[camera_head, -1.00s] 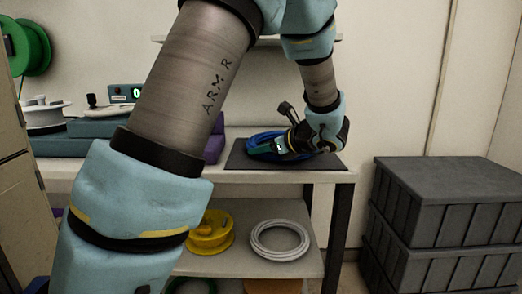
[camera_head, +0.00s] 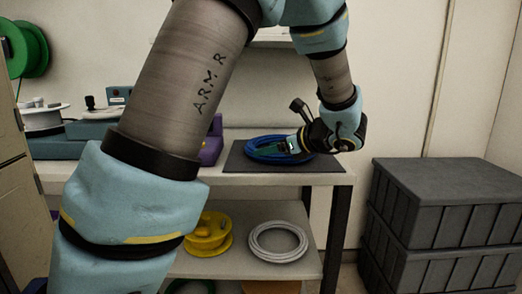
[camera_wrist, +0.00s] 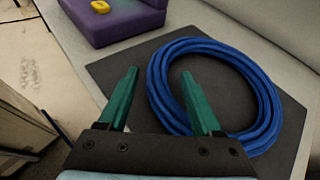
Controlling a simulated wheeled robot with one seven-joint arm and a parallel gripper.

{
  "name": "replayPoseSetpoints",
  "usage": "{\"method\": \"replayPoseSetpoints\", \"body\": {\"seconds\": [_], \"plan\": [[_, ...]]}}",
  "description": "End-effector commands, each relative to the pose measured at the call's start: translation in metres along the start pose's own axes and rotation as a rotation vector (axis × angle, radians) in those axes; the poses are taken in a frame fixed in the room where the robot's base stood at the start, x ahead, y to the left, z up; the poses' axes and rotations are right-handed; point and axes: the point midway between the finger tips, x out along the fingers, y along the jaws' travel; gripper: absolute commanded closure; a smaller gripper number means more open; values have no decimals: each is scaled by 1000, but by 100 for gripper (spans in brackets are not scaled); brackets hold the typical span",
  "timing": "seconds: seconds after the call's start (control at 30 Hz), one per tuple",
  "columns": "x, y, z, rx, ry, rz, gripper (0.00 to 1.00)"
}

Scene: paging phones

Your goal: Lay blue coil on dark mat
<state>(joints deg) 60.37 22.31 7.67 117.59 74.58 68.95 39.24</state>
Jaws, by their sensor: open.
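The blue coil (camera_head: 262,148) lies flat on the dark mat (camera_head: 236,160) on the table top. In the wrist view the whole ring of the blue coil (camera_wrist: 273,110) rests within the dark mat (camera_wrist: 112,72), near its right side. My gripper (camera_head: 285,147) is open at the right part of the coil in the head view. In the wrist view my gripper (camera_wrist: 160,85) has its green fingers spread, one over the coil's near left part and one outside the ring. Nothing is held between them. Contact between the finger and the coil cannot be told.
A purple block (camera_wrist: 110,18) with a yellow piece (camera_wrist: 100,7) on it stands beside the mat. A yellow spool (camera_head: 208,236) and a white coil (camera_head: 278,242) lie on the lower shelf. Grey crates (camera_head: 440,205) are stacked right of the table.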

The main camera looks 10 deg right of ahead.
Motion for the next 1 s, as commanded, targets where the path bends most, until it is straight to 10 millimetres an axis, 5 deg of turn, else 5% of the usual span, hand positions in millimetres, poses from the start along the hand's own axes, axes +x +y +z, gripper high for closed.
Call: {"method": "replayPoseSetpoints", "body": {"seconds": [0.2, 0.4, 1.0], "plan": [[-47, -1, 1, 1, 1, -4, 34], [-71, 0, 1, 0, 0, 0, 34], [-77, 0, 0, 1, 1, 0, 34]]}}
